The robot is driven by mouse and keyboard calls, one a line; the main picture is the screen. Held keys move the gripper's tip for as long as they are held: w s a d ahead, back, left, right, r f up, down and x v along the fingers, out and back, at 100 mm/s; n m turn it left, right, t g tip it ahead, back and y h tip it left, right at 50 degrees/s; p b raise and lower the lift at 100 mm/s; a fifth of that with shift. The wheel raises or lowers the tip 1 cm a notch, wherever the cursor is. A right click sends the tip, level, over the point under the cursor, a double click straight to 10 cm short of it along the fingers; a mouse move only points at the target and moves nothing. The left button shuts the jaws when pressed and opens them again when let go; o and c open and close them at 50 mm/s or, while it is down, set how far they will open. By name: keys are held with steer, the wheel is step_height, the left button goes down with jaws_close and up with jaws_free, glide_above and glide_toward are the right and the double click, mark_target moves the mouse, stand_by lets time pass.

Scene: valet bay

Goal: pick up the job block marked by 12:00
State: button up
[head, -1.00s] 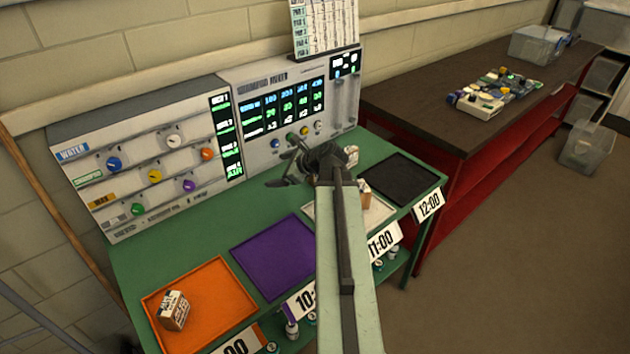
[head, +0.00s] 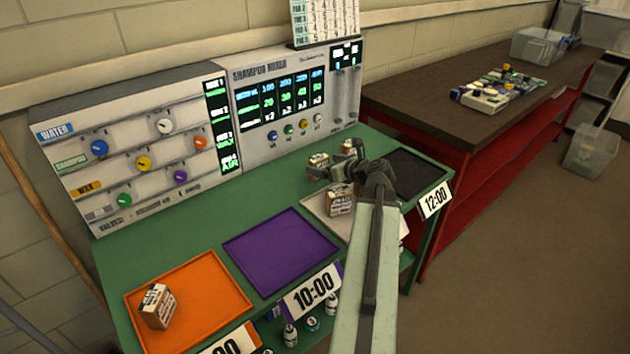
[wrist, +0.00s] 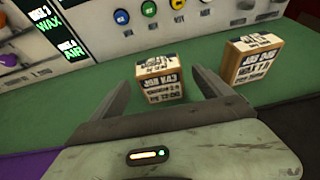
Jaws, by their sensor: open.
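In the wrist view a tan job block (wrist: 162,80) with a white label stands on the green bench just beyond and between my fingertips; its lowest line seems to read 12:00. It also shows in the head view (head: 318,160) behind my gripper. My gripper (wrist: 161,80) is open and empty, with a finger to each side of that block. A second block (wrist: 252,60) stands to the right, outside the right finger; its label is hard to read. A third block (head: 340,201) sits on the pale tray, partly beside my arm.
A black tray (head: 414,174) with a 12:00 card (head: 434,200) lies at the bench's right end. A purple tray (head: 278,250) is clear. An orange tray (head: 205,300) holds another block (head: 156,306). The shampoo mixer panel (head: 285,100) stands behind the bench.

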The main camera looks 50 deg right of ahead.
steer(key=shift+w+d, duration=0.1)
steer(key=shift+w, duration=0.45)
steer(key=b+x, duration=0.2)
steer(key=x, duration=0.4)
steer(key=shift+w, duration=0.15)
steer(key=c, duration=1.5)
step_height(320, 180, up, 10)
steer(key=p, duration=1)
steer(key=shift+c, duration=0.2)
